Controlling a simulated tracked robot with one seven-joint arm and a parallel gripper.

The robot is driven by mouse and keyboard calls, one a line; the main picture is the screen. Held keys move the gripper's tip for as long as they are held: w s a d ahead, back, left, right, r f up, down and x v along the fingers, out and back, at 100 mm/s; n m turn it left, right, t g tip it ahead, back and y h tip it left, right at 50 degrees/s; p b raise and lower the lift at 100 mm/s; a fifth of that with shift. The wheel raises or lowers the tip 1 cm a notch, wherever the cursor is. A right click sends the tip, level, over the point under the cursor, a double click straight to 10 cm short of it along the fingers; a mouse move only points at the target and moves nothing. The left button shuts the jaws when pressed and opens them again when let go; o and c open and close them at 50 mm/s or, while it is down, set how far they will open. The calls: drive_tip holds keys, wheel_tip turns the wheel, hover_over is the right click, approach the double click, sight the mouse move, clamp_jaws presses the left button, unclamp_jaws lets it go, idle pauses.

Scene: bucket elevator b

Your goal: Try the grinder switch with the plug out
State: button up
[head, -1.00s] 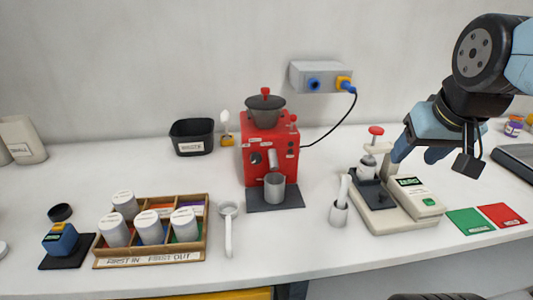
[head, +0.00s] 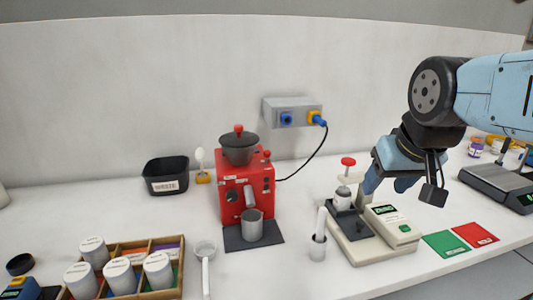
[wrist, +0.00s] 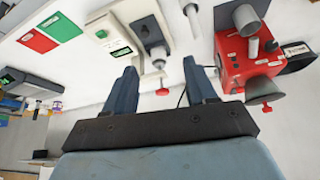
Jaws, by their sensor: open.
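The red grinder (head: 245,188) stands on a dark mat, with a grey hopper and red knob on top. It also shows in the wrist view (wrist: 240,68). Small controls are on its front and a red knob on its right side; I cannot tell which is the switch. A blue plug (head: 319,120) sits at the yellow socket of the grey wall box (head: 292,108), and its dark cord runs down behind the grinder. The box's blue socket (head: 286,118) is empty. My gripper (head: 388,186) is open and empty, right of the grinder, above the tamping-and-scale station.
The station (head: 372,240) with a red-topped press stands below my gripper. A cup with a white stick (head: 318,245), a metal cup (head: 251,228) and a waste bin (head: 165,177) are near the grinder. A wooden tray of canisters (head: 163,290) is front left. Green and red cards (head: 446,244) lie right.

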drive_tip(key=shift+w+a+r, duration=0.1)
drive_tip(key=shift+w+r, duration=0.05)
drive_tip(key=shift+w, duration=0.05)
drive_tip(key=shift+c, duration=1.4)
drive_tip(key=shift+m+g+y, duration=0.4)
drive_tip(key=shift+y, duration=0.2)
drive_tip(key=w+a, duration=0.1)
drive_tip(key=w, duration=0.1)
drive_tip(key=w+a+r, duration=0.2)
drive_tip(key=w, duration=0.1)
drive_tip(key=shift+w, duration=0.35)
clamp_jaws()
drive_tip(key=w+a+y, duration=0.1)
drive_tip(key=w+a, duration=0.3)
drive_tip(key=w, duration=0.3)
drive_tip(key=w+a+r+m+g+y, duration=0.1)
drive_tip(key=w+a, duration=0.3)
drive_tip(key=w, duration=0.3)
drive_tip(key=shift+r+m+y, duration=0.15)
drive_tip(key=shift+m+y, duration=0.15)
drive_tip(key=shift+y, duration=0.1)
